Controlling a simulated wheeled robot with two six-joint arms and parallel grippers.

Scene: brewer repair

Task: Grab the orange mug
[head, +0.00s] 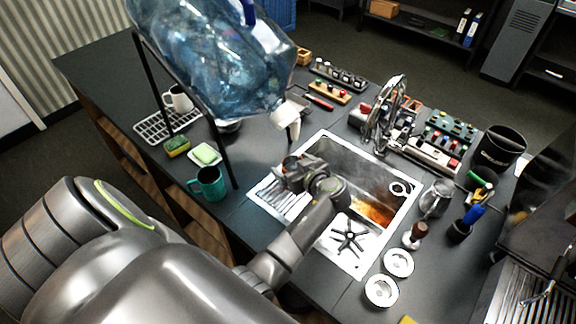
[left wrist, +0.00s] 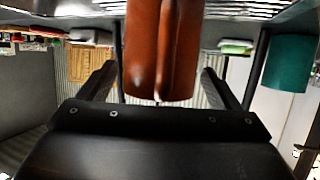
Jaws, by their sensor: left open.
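The orange mug (left wrist: 150,50), brownish orange with its handle facing the camera, fills the middle of the left wrist view. It stands between the two dark fingers of my left gripper (left wrist: 158,72). The fingers are apart, with a visible gap on each side of the mug. In the head view my left gripper (head: 298,172) is over the left part of the sink (head: 345,160), near its ribbed drainboard. The mug is not clearly visible there, probably hidden by the gripper. My right gripper is out of view.
A teal mug (head: 209,184) stands left of the sink, also in the left wrist view (left wrist: 290,62). A big blue water bottle (head: 215,55) hangs above on a dark frame.

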